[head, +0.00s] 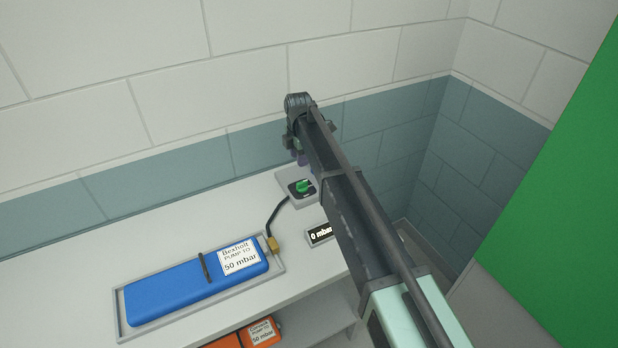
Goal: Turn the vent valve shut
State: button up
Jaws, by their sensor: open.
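The vent valve (302,187) is a green knob on a dark round base, set on a light grey block on the bench top. The knob's exact setting is too small to read. My gripper (303,160) hangs just above and behind the valve in the head view, apart from it. It is open and holds nothing that I can see. My wrist and arm hide much of it, and the fingertips are hard to make out.
A blue pack (195,283) labelled "Bexholt PUMP TO 50 mbar" lies in a grey tray (119,310). A black hose (277,216) runs from its brass fitting (272,244) to the valve block. A display (320,234) reads "0 mbar", partly hidden. Orange packs (262,334) sit below.

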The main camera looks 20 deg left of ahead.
aim_at(302, 182)
jog(key=f+b, duration=1.1)
jog(key=shift+w+d+f, duration=0.1)
jog(key=shift+w+d, duration=0.15)
grip_shut()
